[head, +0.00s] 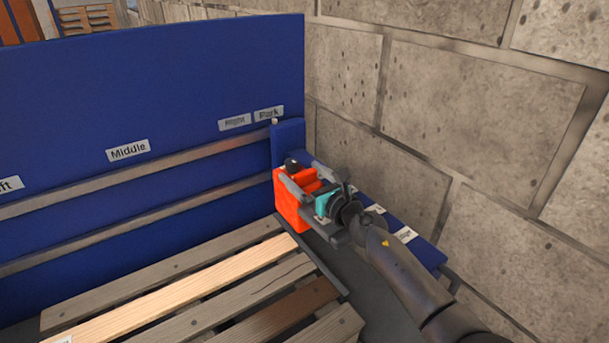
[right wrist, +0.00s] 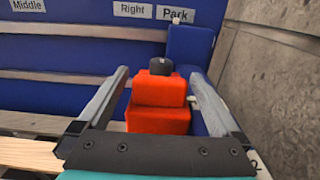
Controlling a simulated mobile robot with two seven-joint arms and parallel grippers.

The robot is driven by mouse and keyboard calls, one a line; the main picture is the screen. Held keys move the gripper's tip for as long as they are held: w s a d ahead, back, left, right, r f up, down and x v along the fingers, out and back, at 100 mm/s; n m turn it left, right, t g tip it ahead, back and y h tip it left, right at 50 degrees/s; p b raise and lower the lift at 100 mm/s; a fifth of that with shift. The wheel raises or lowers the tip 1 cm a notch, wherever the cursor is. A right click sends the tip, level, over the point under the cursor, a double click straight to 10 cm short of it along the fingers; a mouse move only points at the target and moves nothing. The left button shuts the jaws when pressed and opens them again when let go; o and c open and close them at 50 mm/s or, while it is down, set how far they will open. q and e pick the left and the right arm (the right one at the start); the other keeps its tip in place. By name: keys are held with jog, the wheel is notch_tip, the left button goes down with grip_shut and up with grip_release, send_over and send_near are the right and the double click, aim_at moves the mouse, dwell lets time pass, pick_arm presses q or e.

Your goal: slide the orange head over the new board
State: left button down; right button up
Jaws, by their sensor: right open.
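The orange head (head: 287,206) sits at the right end of the rails, below the Park label, against a blue upright piece (head: 288,140). It has a black knob on top. My right gripper (head: 298,176) is open, with one finger on each side of the head's upper block. In the right wrist view the head (right wrist: 160,105) stands between the two spread fingers, with gaps beside the block. The new board appears to be the paler plank (head: 185,290) among greyer slats, left of the head. My left gripper is not in view.
A blue back panel (head: 150,75) carries two grey rails (head: 130,187) and the labels Middle (head: 128,150), Right and Park, plus one cut off at left. A block wall (head: 450,110) rises close on the right, beside my right arm. The rails left of the head look clear.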

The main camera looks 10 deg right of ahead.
jog(key=shift+s, duration=0.1)
jog(key=shift+s+d, duration=0.15)
jog(key=shift+s, duration=0.05)
jog(key=p+v, duration=0.1)
jog(key=v, duration=1.2)
jog(key=shift+v, duration=0.8)
